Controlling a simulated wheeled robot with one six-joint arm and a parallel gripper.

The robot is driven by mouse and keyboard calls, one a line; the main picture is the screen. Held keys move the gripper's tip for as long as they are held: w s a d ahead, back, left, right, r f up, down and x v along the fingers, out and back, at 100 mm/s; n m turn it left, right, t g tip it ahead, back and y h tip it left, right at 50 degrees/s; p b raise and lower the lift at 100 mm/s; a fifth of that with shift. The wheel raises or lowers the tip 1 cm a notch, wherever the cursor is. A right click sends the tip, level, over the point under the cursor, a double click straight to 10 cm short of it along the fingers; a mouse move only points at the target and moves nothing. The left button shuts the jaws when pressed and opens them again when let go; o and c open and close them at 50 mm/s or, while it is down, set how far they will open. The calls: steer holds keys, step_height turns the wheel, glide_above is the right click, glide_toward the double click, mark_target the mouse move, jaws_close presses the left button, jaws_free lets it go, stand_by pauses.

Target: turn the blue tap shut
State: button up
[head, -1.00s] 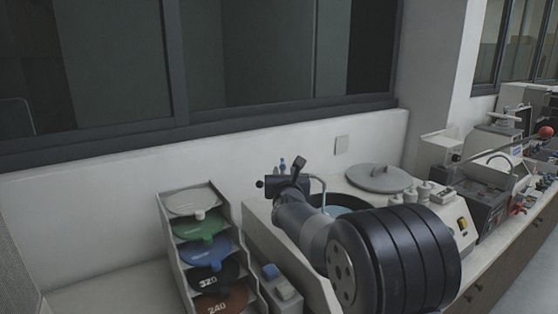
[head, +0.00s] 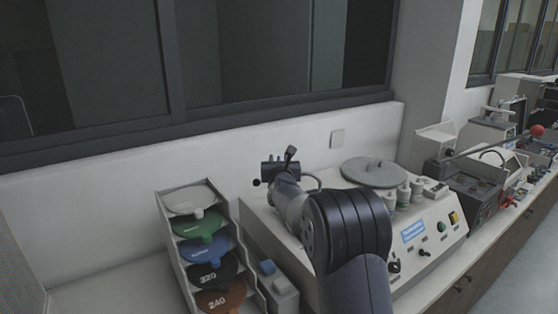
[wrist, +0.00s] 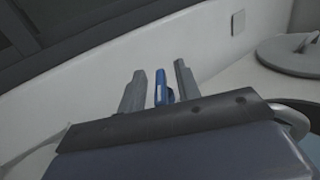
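The blue tap handle (wrist: 161,88) stands upright between the two grey fingers of my gripper (wrist: 160,76) in the wrist view. Gaps show on both sides of it, wider on the right, so the fingers appear open around it and not closed on it. Whether the fingers reach far enough past the handle is hard to tell. The tap's curved grey pipe (wrist: 292,118) shows at the right of the wrist view. In the head view my arm hides the blue handle; the pipe (head: 313,179) shows just behind my wrist.
A rack (head: 166,226) of coloured discs stands left of my arm. A round grey lid (head: 374,171) lies on the machine top to the right, near several small bottles (head: 403,196). The control panel (head: 437,235) is in front. The wall (head: 110,195) is close behind.

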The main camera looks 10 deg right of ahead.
steer(key=shift+c, duration=0.4)
jaws_close()
steer(key=shift+a+m+g+h, duration=0.1)
steer(key=shift+m+g+h, duration=0.2)
steer(key=shift+m+h, duration=0.95)
steer(key=shift+m+g+h+p, duration=0.55)
steer(key=shift+m+h, duration=0.2)
steer(key=shift+h, duration=1)
steer(key=m+g+h, duration=0.2)
steer(key=m+h, duration=0.1)
steer(key=shift+g+h, duration=0.35)
steer(key=shift+h, duration=0.05)
steer(key=shift+m+g+h+p, duration=0.9)
steer(key=shift+m+g+h, duration=0.8)
steer(key=shift+g, duration=0.4)
steer(key=shift+r+m+g+h+p, duration=0.15)
steer(key=shift+m+g+h+p, duration=0.5)
steer(key=shift+m+g, duration=0.45)
steer(key=shift+o, duration=0.4)
jaws_free()
